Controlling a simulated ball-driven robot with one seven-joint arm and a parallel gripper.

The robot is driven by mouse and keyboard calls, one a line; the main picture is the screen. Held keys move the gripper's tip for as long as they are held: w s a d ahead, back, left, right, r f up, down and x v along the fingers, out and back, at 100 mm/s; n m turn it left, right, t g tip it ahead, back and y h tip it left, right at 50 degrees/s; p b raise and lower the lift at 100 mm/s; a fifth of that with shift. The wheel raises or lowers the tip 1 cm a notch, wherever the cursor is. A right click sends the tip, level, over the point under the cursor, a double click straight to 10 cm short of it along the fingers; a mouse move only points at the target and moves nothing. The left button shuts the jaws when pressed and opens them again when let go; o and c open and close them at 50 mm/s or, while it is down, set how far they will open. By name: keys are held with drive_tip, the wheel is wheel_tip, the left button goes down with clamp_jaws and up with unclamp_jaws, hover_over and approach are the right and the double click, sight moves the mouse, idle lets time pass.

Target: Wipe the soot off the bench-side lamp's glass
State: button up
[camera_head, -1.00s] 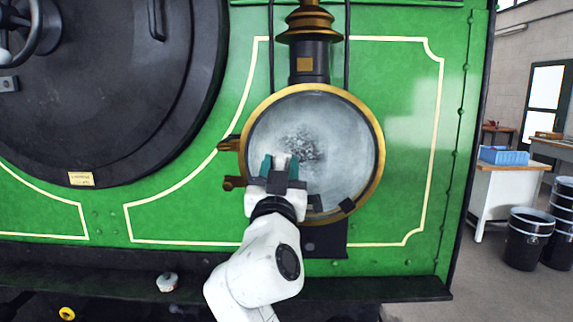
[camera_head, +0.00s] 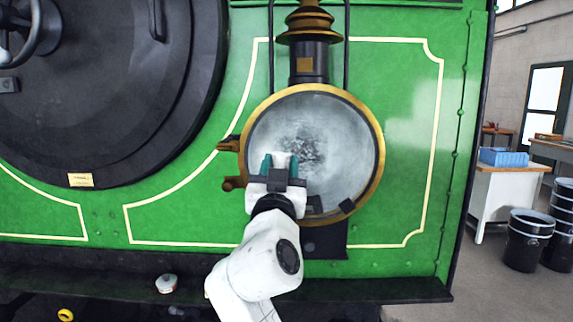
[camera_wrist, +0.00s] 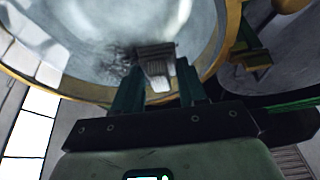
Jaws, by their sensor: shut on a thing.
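My gripper (camera_head: 281,163) is in front of the lower left of the glass, shut on a pale grey pad. In the wrist view the pad (camera_wrist: 157,70) sits between the teal fingers, close against the glass beside the dark soot (camera_wrist: 118,60). Whether the pad touches the glass is hard to tell.
Brass fittings (camera_head: 230,183) stick out left of the lamp, near my gripper. A dark ledge (camera_head: 385,290) runs along the bottom with a small white-topped tin (camera_head: 167,283). A bench with a blue crate (camera_head: 503,156) and black drums (camera_head: 528,240) stand at right.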

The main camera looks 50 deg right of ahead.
drive_tip(key=shift+w+d, duration=0.3)
drive_tip(key=shift+d, duration=0.1)
